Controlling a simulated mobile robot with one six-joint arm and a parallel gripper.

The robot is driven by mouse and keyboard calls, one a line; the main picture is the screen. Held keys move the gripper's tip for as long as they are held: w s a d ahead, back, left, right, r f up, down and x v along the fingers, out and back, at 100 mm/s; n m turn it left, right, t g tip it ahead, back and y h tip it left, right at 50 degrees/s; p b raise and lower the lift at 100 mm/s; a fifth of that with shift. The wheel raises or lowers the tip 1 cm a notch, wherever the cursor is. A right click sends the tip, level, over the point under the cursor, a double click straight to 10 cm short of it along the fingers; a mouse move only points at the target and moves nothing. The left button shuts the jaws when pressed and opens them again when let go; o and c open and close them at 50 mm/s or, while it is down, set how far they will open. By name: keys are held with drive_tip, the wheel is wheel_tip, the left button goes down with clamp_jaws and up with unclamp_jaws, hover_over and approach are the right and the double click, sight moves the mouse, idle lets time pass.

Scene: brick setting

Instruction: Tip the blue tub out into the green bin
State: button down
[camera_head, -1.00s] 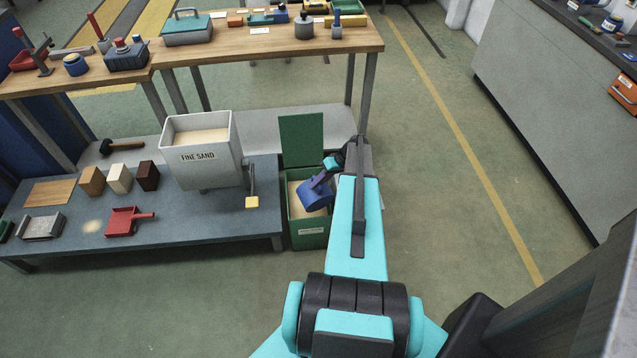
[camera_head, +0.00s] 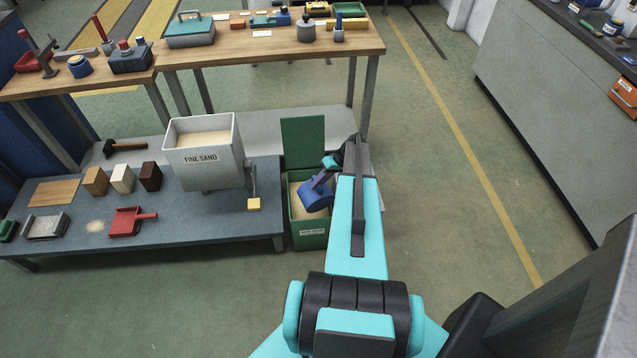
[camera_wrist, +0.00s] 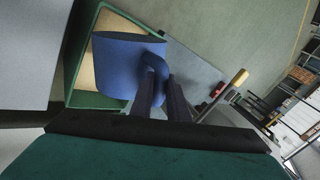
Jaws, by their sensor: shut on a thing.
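The blue tub (camera_head: 314,196) hangs tilted over the open mouth of the green bin (camera_head: 309,236). In the wrist view the blue tub (camera_wrist: 126,70) covers part of the green bin (camera_wrist: 78,97), with pale sand visible inside the bin beside it. My gripper (camera_wrist: 160,97) is shut on the tub's handle; in the head view my gripper (camera_head: 330,172) is small and partly hidden by my arm. The tub's inside is hidden, so I cannot tell whether anything is in it or pouring out. The bin's green lid (camera_head: 303,142) stands upright at its back.
A grey fine sand hopper (camera_head: 205,158) with a yellow-ended lever (camera_head: 253,204) stands left of the bin on a low bench (camera_head: 185,230). A red dustpan (camera_head: 130,221) and several blocks lie there. A wooden workbench (camera_head: 270,52) is behind. The floor on the right is clear.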

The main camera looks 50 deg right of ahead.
drive_tip(key=shift+w+d+p, duration=0.1)
drive_tip(key=shift+w+p, duration=0.3)
drive_tip(key=shift+p, duration=0.25)
drive_tip(key=shift+w+d+r+m+g+p, duration=0.2)
drive_tip(key=shift+w+g+p, duration=0.35)
drive_tip(key=shift+p, duration=0.9)
drive_tip(key=shift+w+d+r+m+g+p, duration=0.1)
drive_tip(key=shift+w+d+r+g+p, duration=0.2)
drive_tip(key=shift+w+p, duration=0.75)
idle(0.4)
drive_tip(key=shift+w+d+r+g+y+b, duration=0.1)
drive_tip(key=shift+w+d+g+y+b, duration=0.2)
drive_tip(key=shift+g+y+b, duration=0.15)
idle(0.4)
drive_tip(key=shift+w+d+r+m+g+b, duration=0.15)
drive_tip(key=shift+w+b, duration=0.25)
drive_tip(key=shift+b, duration=1.4)
drive_tip(key=shift+w+d+m+g+b, duration=0.15)
drive_tip(key=shift+w+g+b, duration=0.2)
drive_tip(key=shift+b, duration=1.4)
